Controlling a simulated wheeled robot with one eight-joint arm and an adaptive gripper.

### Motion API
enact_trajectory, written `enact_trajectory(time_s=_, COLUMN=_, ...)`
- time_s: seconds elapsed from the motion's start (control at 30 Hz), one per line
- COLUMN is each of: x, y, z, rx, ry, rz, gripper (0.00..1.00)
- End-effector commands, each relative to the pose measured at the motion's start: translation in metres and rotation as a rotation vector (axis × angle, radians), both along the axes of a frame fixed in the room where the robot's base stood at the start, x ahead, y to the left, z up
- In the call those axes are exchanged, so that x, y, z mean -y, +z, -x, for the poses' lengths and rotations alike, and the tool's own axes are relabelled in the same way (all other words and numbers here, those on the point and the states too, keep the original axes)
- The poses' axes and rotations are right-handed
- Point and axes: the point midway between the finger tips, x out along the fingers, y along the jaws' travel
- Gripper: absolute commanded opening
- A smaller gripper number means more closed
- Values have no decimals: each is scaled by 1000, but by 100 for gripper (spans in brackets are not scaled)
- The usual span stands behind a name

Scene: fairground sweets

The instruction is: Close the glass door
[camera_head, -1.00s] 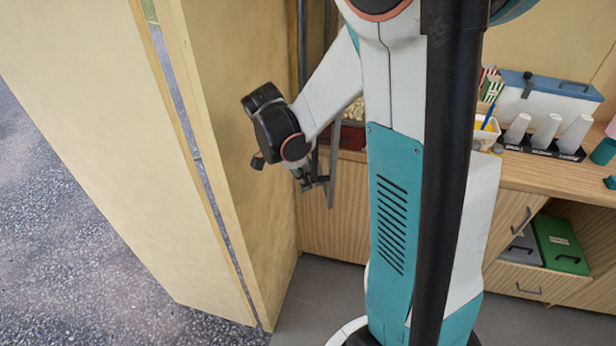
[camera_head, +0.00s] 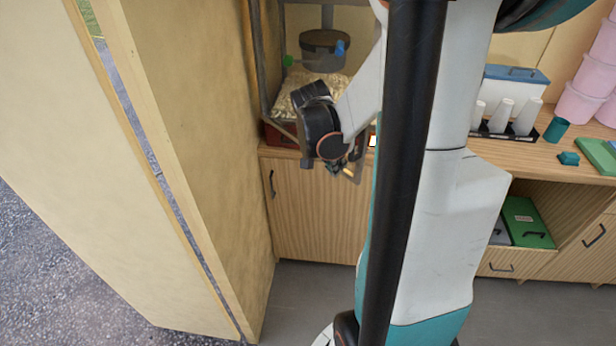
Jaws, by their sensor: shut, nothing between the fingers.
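The popcorn machine (camera_head: 280,136) has a red base and dark metal posts. It stands on the wooden counter, with popcorn (camera_head: 292,88) and a dark kettle (camera_head: 325,48) inside. Grey bars of what looks like the glass door's frame (camera_head: 361,168) show beside my gripper; the clear pane itself is hard to make out. My gripper (camera_head: 346,171) is shut and empty, in front of the machine near the counter edge. My wrist and forearm hide much of the machine's front and right side. I cannot tell whether the gripper touches the door frame or how far the door stands open.
A tall cream wall panel (camera_head: 190,120) stands close on the left. The counter (camera_head: 535,150) extends right, with white cups (camera_head: 525,117), a blue-lidded box (camera_head: 515,88) and pink tubs (camera_head: 580,100). Below is an open shelf with a green box (camera_head: 527,222). Grey floor (camera_head: 300,295) lies clear in front.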

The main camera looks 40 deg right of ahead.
Motion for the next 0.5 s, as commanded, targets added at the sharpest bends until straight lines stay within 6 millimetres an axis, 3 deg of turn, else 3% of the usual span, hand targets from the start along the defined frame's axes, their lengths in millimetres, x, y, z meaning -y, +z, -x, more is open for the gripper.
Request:
enact_trajectory(time_s=0.03, x=18, y=-1, z=4, rx=2, ry=27, rz=0, gripper=0)
enact_trajectory(time_s=0.27, x=92, y=-1, z=6, rx=2, ry=211, rz=0, gripper=0)
enact_trajectory(time_s=0.5, x=172, y=-2, z=-8, rx=1, ry=418, rz=0, gripper=0)
